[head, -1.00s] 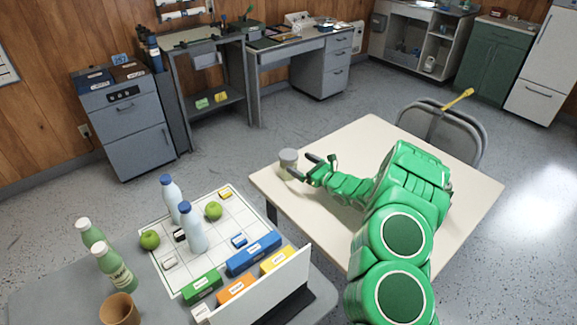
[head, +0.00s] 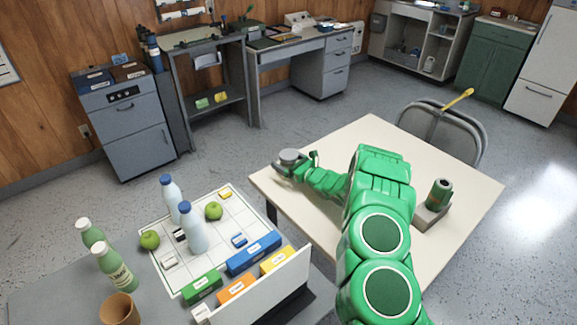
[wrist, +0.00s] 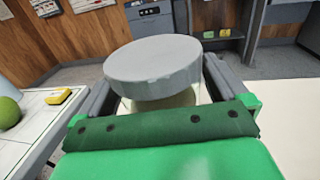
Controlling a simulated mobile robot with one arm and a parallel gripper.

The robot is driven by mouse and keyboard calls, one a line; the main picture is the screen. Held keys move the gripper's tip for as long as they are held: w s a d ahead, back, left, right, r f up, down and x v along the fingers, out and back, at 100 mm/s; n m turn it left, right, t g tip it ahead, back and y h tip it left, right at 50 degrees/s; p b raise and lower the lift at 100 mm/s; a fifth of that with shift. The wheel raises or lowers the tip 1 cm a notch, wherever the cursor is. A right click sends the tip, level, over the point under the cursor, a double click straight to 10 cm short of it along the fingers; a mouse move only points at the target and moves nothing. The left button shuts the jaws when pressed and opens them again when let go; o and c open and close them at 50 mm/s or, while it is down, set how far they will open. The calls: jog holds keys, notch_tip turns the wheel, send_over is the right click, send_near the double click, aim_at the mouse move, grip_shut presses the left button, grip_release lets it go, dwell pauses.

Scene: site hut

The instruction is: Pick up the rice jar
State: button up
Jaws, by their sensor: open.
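The jar (head: 289,156) has a round grey lid and stands near the left corner of the cream table (head: 370,135). In the wrist view its lid (wrist: 155,68) fills the middle, with a pale body below mostly hidden by my gripper. No label shows on it, so I cannot read that it holds rice. My gripper (head: 290,168) is open, with one finger on each side of the jar. Whether the fingers touch it I cannot tell.
A grey table (head: 70,292) at front left holds bottles (head: 192,232), apples (head: 213,211) and boxes (head: 254,252). A folding chair (head: 440,130) stands behind the cream table.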

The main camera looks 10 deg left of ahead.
jog(key=shift+w+a, duration=0.1)
jog(key=shift+a, duration=0.1)
jog(key=shift+c, duration=0.3)
jog(key=c, duration=1.2)
jog(key=shift+r, duration=0.2)
